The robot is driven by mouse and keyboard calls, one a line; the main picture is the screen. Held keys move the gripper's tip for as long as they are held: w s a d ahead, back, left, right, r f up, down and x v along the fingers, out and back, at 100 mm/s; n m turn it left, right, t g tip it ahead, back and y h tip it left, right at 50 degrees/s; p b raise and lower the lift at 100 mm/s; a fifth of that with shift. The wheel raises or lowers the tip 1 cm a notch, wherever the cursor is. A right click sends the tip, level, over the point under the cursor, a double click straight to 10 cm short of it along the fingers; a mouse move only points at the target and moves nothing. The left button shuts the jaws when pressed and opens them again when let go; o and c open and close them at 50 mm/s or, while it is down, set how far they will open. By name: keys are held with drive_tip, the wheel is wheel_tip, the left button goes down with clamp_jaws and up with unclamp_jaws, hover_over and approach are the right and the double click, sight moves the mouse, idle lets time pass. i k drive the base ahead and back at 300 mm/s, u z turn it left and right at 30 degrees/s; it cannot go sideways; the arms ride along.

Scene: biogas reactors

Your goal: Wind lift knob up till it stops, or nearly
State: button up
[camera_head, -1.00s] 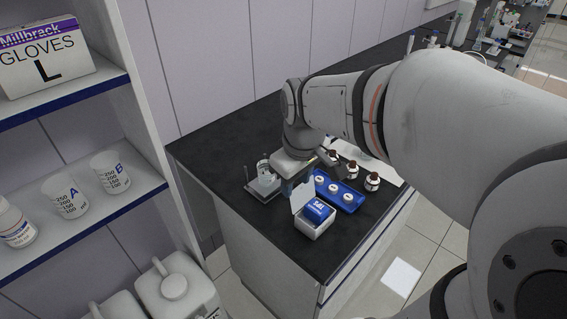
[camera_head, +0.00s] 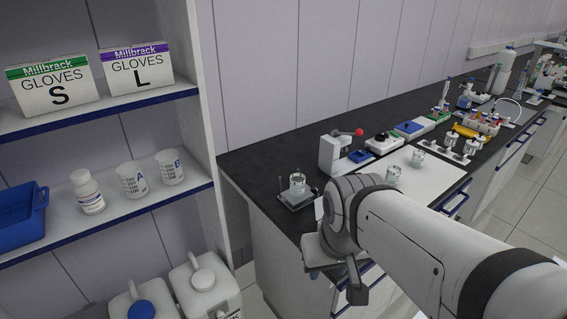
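I cannot make out a lift knob for certain. A small dark platform (camera_head: 296,199) with thin upright posts stands near the bench's left end and carries a clear glass beaker (camera_head: 298,184). Behind it is a white press-like device (camera_head: 335,153) with a lever ending in a red ball (camera_head: 359,132). My gripper (camera_head: 357,292) hangs at the bench's front side, below and right of the platform and apart from it. One dark finger part shows; its opening is unclear and I see nothing held.
My arm covers the near part of the dark bench (camera_head: 262,158). A white mat (camera_head: 430,178) with small glass jars lies farther right. Several instruments stand along the back. A shelf (camera_head: 110,224) at left holds glove boxes, beakers A and B, and a bottle.

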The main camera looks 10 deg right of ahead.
sight(314, 189)
drive_tip(key=u, duration=1.85)
drive_tip(key=k, duration=0.75)
drive_tip(key=z, duration=1.65)
drive_tip(key=i, duration=1)
drive_tip(key=z, duration=0.05)
